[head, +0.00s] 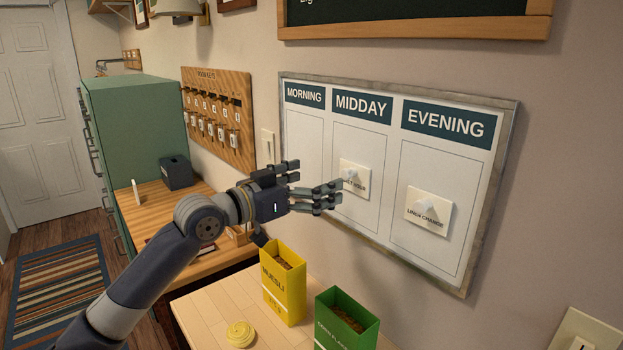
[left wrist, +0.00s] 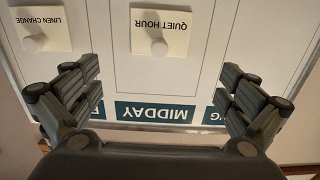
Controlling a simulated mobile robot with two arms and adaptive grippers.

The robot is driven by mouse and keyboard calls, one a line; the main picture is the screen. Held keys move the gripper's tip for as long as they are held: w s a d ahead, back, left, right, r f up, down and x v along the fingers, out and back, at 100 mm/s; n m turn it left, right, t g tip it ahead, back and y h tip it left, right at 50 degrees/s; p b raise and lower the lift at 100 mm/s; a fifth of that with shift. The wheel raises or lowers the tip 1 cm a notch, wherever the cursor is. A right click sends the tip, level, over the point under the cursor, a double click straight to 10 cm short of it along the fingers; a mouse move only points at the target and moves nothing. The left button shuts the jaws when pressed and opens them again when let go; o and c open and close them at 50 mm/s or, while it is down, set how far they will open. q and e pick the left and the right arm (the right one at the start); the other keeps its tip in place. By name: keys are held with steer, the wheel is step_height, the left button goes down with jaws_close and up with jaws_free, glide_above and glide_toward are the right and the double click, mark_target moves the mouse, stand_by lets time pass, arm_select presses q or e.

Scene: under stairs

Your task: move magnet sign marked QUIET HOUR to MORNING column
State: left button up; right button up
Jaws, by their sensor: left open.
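The QUIET HOUR magnet sign (head: 357,178) is a cream square with a pale knob, in the MIDDAY column of the wall board (head: 509,130). It also shows upside down in the left wrist view (left wrist: 160,32). The MORNING column (head: 305,135) at the board's left has no sign on its visible part; my gripper hides some of its lower part. A LINEN CHANGE sign (head: 427,212) is in the EVENING column. My left gripper (head: 318,187) is open and empty in front of the board, just left of the QUIET HOUR sign. Its fingers are apart in the left wrist view (left wrist: 162,95). My right gripper is not in view.
Below the board, a light wooden top (head: 215,310) holds a yellow MUESLI box (head: 284,290), a green box (head: 342,325) and a round yellow item (head: 240,334). A key rack (head: 217,110) hangs left of the board. A green cabinet (head: 135,120) stands further left.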

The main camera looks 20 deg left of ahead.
mark_target(344, 171)
arm_select(q)
steer(key=p+x, duration=0.2)
steer(key=x, duration=0.6)
steer(key=shift+w+d+p, duration=0.25)
steer(key=shift+w+p, duration=0.05)
steer(key=shift+p, duration=0.1)
steer(key=shift+w+f, duration=0.1)
steer(key=shift+f, duration=0.05)
steer(key=shift+c, duration=1.1)
steer(key=c, duration=0.5)
steer(key=shift+s+a, duration=0.15)
steer(key=shift+s, duration=0.15)
steer(key=c, duration=0.8)
steer(key=shift+s+r, duration=0.1)
steer(key=shift+r, duration=0.15)
jaws_close()
steer(key=c, duration=0.7)
jaws_free()
steer(key=shift+c, duration=0.2)
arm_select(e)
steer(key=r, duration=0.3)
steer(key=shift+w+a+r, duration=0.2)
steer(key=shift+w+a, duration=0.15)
arm_select(q)
jaws_close()
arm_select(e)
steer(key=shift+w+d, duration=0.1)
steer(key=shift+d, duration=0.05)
